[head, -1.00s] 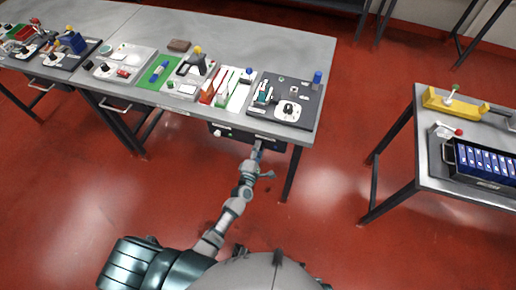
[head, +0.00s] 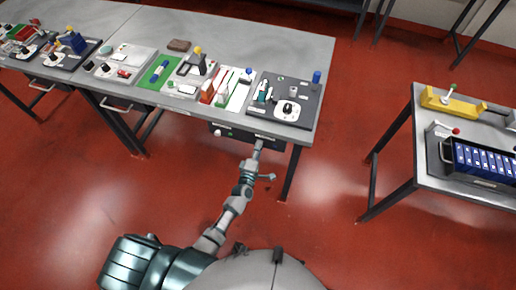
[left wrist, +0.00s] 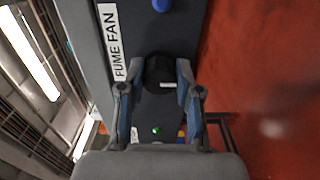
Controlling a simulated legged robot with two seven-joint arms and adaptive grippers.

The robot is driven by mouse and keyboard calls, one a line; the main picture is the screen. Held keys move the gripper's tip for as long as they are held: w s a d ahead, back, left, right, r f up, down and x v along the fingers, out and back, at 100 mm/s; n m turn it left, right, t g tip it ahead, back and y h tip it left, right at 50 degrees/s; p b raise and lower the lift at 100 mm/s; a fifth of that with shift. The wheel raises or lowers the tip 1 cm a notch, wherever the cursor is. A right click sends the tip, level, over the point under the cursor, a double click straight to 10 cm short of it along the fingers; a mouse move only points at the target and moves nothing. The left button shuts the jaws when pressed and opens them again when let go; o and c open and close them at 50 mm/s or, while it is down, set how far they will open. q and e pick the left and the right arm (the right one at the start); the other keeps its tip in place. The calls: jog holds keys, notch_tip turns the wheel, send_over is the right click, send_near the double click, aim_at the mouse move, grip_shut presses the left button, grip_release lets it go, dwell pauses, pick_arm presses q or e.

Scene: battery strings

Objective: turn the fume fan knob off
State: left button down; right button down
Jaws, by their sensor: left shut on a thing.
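The black fume fan knob (left wrist: 160,74) shows in the left wrist view, with a short white mark on it. It sits on a dark panel beside a white "FUME FAN" label (left wrist: 112,42). My left gripper (left wrist: 160,84) has one finger on each side of the knob and is shut on it. In the head view my left gripper (head: 258,146) is at the front panel (head: 237,133) under the table's right end. The knob is hidden there by the gripper. My right gripper is in neither view.
A green light (left wrist: 155,130) is lit on the panel, and a blue part (left wrist: 161,5) lies beyond the knob. The grey table (head: 262,50) holds several trays above. Another table (head: 430,177) stands at right, with clear red floor between.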

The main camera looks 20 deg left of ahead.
pick_arm(q)
jog(key=shift+s+d+f, duration=0.1)
jog(key=shift+d+f, duration=0.1)
jog(key=shift+f, duration=0.05)
jog(key=c, duration=0.9)
grip_release()
jog(key=shift+c, duration=0.2)
jog(key=shift+o, duration=0.8)
jog(key=shift+r, duration=0.1)
jog(key=s, duration=1.1)
jog(key=shift+s, duration=0.4)
jog(key=shift+a, duration=0.15)
